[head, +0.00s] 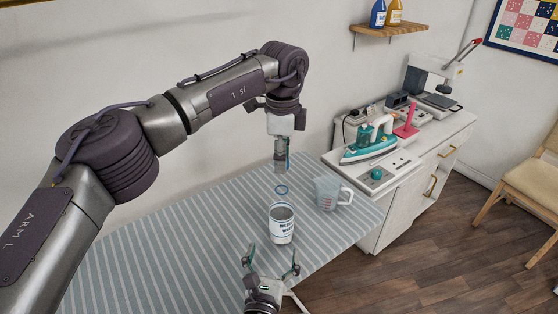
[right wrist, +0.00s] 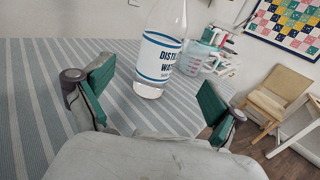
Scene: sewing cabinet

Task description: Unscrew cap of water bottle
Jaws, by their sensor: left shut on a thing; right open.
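The water bottle (head: 281,230) stands on the striped table, clear with a white label band. In the right wrist view the bottle (right wrist: 160,62) is cut off at the top, so its cap is out of frame there. My left gripper (head: 281,163) points down from above over the bottle, shut at its top. The cap is hidden between its fingers, and a blue ring (head: 281,190) shows just below them. My right gripper (head: 272,256) is open and empty, in front of the bottle. In the right wrist view its fingers (right wrist: 157,98) stand apart, with the bottle beyond the gap.
A measuring jug (head: 326,193) stands close to the right of the bottle. The striped table (head: 170,240) is clear to the left.

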